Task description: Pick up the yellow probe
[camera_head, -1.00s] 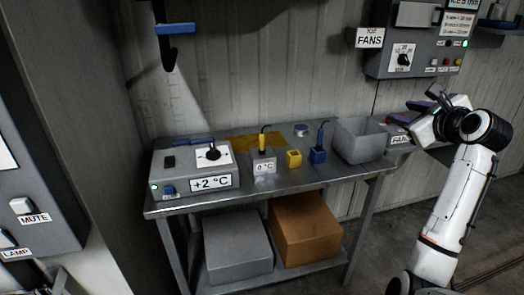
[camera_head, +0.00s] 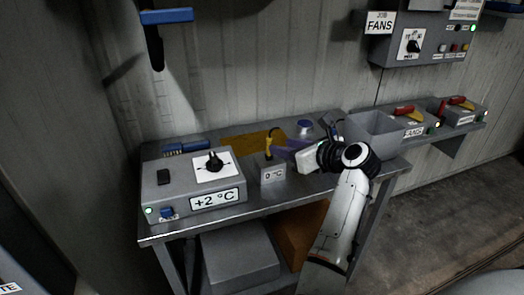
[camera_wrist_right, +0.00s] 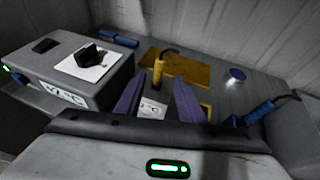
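The yellow probe (camera_head: 269,146) stands upright in a small grey block labelled 0 °C (camera_head: 272,174) on the metal bench, its dark cable arching from the top. It also shows in the right wrist view (camera_wrist_right: 158,73), beyond and between my fingertips. My right gripper (camera_head: 284,146) reaches in from the right, its purple fingers pointing at the probe. In the wrist view the gripper (camera_wrist_right: 157,82) is open, with a finger on either side of the probe's line and nothing held. Whether a finger touches the probe cannot be told. My left gripper is not in view.
A grey control box reading +2 °C (camera_head: 190,188) stands left of the block. A blue probe (camera_wrist_right: 260,112) and a yellow block (camera_wrist_right: 206,110) are right of my fingers. A grey bin (camera_head: 374,137) and a blue-topped round item (camera_head: 305,126) stand farther right and back.

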